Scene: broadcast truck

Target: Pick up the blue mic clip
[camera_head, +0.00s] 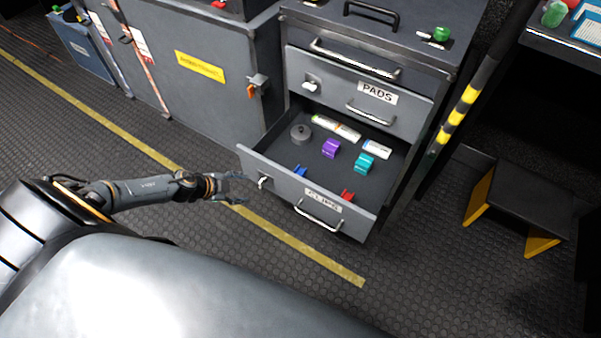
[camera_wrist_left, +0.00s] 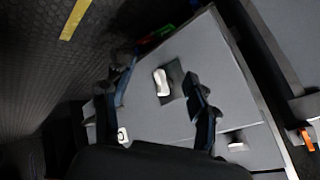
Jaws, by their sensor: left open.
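The blue mic clip (camera_head: 300,171) lies in the open drawer labelled "CLIPS" (camera_head: 308,201), close behind its front panel and left of the red clip (camera_head: 347,195). My left gripper (camera_head: 238,188) is open and empty, outside the drawer, left of its front panel and apart from the blue clip. In the left wrist view the open fingers (camera_wrist_left: 163,98) frame a grey panel with a pale latch (camera_wrist_left: 161,82). I cannot make out the blue clip there. My right gripper is not in view.
The drawer also holds a purple clip (camera_head: 331,148), a teal clip (camera_head: 364,162), a grey round item (camera_head: 300,134) and pale packs (camera_head: 336,128). The closed "PADS" drawer (camera_head: 350,92) is above. A step stool (camera_head: 520,207) stands right. Floor before the drawer is clear.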

